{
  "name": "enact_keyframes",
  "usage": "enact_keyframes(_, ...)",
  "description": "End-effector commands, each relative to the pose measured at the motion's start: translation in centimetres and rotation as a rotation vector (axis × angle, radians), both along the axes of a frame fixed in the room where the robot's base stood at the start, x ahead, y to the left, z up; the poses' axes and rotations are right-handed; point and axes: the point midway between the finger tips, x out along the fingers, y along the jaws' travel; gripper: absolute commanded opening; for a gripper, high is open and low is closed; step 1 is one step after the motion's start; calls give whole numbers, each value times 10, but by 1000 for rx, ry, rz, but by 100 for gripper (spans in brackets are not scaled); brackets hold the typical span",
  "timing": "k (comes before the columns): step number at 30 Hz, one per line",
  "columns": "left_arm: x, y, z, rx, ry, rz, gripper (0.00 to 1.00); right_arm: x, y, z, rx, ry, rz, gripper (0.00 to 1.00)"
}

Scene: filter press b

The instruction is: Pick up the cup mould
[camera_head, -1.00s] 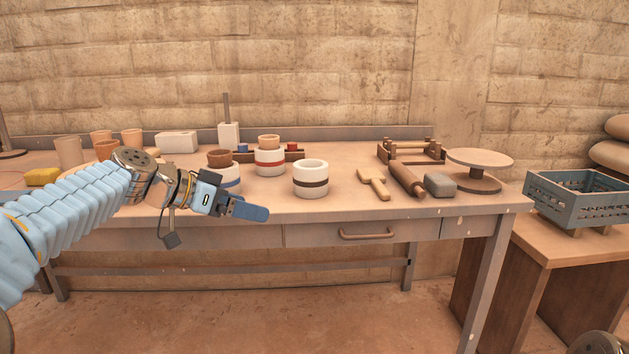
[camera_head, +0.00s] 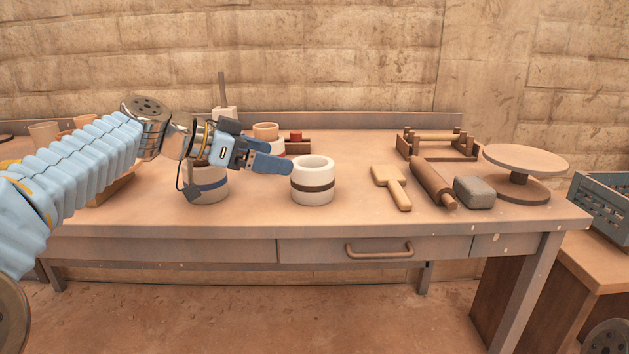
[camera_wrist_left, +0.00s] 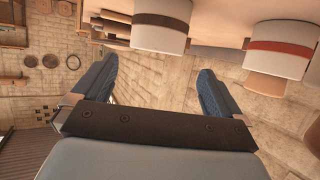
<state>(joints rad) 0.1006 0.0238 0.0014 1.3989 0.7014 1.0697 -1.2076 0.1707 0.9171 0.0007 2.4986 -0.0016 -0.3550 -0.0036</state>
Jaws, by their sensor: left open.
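A white round mould with a brown band (camera_head: 313,184) stands upright and empty on the table, and it also shows upside down in the left wrist view (camera_wrist_left: 160,27). A white mould with a blue band (camera_head: 208,186) stands to the left, partly behind my arm. A red-banded mould shows in the left wrist view (camera_wrist_left: 279,52) with a terracotta piece in its opening; my gripper mostly hides it in the head view. I cannot tell which is the cup mould. My left gripper (camera_head: 280,164) is open and empty, beside the brown-banded mould, around its rim height.
Right of the moulds lie a wooden paddle (camera_head: 391,186), a rolling pin (camera_head: 433,182) and a grey block (camera_head: 474,193). A round turntable (camera_head: 525,159) and a wooden rack (camera_head: 437,146) stand behind. The table front (camera_head: 300,218) is clear. A blue crate (camera_head: 603,205) is at right.

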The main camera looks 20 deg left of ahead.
Motion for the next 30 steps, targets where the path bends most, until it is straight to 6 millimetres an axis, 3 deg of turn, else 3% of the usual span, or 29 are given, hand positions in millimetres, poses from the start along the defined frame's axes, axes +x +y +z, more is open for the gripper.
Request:
enact_keyframes(3, 16, -18, -10, 0, 3, -2, 100, 0, 0, 1, 0, 0, 0, 92)
enact_keyframes(18, 53, -64, -33, 0, 3, -1, 100, 0, 0, 5, -1, -2, -1, 92)
enact_keyframes(28, 60, -71, -37, 0, 0, 1, 100, 0, -1, 5, -1, -2, -1, 92)
enact_keyframes(30, 60, -71, -37, 0, 0, 1, 91, 0, -1, 5, -1, -2, -1, 92)
